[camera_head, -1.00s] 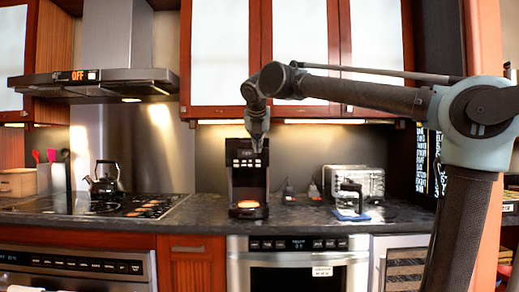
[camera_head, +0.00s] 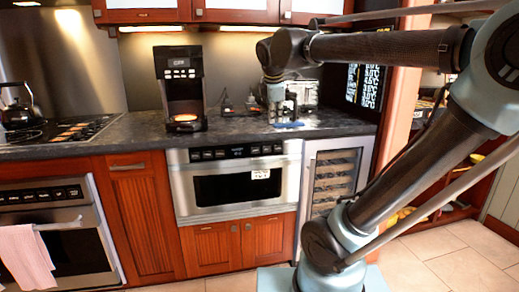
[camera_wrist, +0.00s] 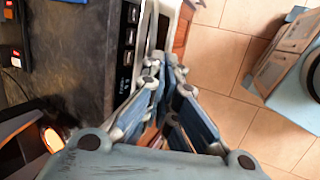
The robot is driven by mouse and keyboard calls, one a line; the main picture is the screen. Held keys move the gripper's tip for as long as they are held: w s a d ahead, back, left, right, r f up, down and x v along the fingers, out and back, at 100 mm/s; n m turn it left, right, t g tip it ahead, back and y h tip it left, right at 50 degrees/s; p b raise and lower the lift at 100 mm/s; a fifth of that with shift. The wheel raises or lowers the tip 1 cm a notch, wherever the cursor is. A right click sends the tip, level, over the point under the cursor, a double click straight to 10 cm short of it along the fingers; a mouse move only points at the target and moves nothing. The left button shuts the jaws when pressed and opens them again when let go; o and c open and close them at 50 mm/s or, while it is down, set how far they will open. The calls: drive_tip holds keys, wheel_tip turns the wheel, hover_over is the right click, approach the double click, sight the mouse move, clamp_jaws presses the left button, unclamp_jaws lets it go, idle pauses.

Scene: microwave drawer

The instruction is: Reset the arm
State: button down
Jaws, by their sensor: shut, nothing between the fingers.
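My arm reaches in from the right in the head view, with its elbow bent and its end hanging down. My gripper (camera_head: 275,108) shows small there, pointing down in front of the toaster, to the right of the coffee machine. In the wrist view my gripper (camera_wrist: 165,62) has its blue-grey fingers drawn together at the tips, with nothing held. Below the tips in that view are the front of the microwave drawer (camera_wrist: 130,40) and the tiled floor. The microwave drawer (camera_head: 238,185) is shut in the head view.
A black coffee machine (camera_head: 181,85) stands on the dark counter (camera_head: 130,130). A toaster (camera_head: 305,93) stands to its right, partly hidden by my arm. A kettle (camera_head: 18,108) is on the stove at left. A pink towel (camera_head: 27,255) hangs on the oven handle. Tiled floor (camera_head: 450,255) is clear at right.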

drive_tip(key=s+d+f+m+g, duration=0.1)
drive_tip(key=s+d+f+m, duration=0.3)
drive_tip(key=f, duration=0.5)
drive_tip(key=s+d+f+m+g, duration=0.1)
drive_tip(key=s+d+f+m, duration=0.4)
drive_tip(key=s+f+m, duration=0.4)
drive_tip(key=s+d+f+m+g, duration=0.1)
drive_tip(key=s+d+f+m, duration=0.3)
drive_tip(key=f, duration=0.5)
drive_tip(key=shift+s+d+f+m+y, duration=0.25)
drive_tip(key=shift+s+m+y, duration=0.15)
drive_tip(key=shift+s+m, duration=0.85)
drive_tip(key=shift+w+f, duration=0.2)
drive_tip(key=shift+w, duration=0.25)
